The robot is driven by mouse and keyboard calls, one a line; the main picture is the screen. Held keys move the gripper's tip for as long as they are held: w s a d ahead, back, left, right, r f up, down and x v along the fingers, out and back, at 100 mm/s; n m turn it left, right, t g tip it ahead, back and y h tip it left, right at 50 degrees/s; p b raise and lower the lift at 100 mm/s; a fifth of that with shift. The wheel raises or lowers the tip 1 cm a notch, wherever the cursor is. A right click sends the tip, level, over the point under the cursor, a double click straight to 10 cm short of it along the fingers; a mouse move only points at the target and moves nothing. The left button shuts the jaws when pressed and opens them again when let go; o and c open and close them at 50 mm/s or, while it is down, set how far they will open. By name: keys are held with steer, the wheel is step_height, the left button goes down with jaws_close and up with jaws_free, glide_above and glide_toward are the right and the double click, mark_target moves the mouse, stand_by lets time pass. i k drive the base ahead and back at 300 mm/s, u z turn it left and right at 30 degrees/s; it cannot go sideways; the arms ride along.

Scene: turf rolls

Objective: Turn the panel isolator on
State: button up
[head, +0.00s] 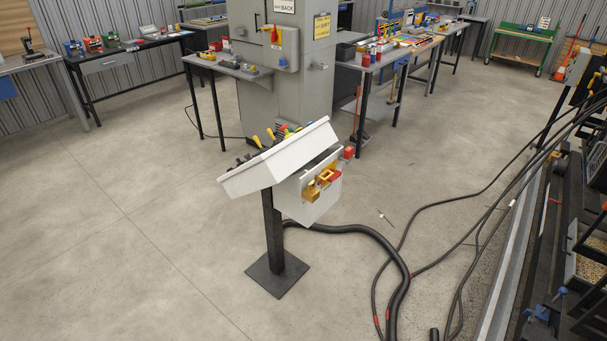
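A white sloped control console (265,165) stands on a black post in the middle of the floor. A grey-white box (303,198) hangs at its right side. A yellow and red switch-like fitting (320,181) is on that box. A tall grey cabinet (258,100) stands behind, with a red and yellow handle (271,34) on its front. I cannot tell which of these two fittings is the panel isolator, nor read either one's position. My gripper is not in view.
Thick black cables (395,265) run over the floor from the console to the right. Work benches (230,72) flank the cabinet. Dark machinery with a long rail (510,265) lines the right edge. The floor at left and front left (110,260) is clear.

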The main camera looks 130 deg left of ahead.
mark_target(336, 173)
steer(key=u, duration=1)
steer(key=k, duration=0.1)
steer(key=u, duration=2.85)
steer(key=i, duration=1.65)
steer(key=u, duration=0.05)
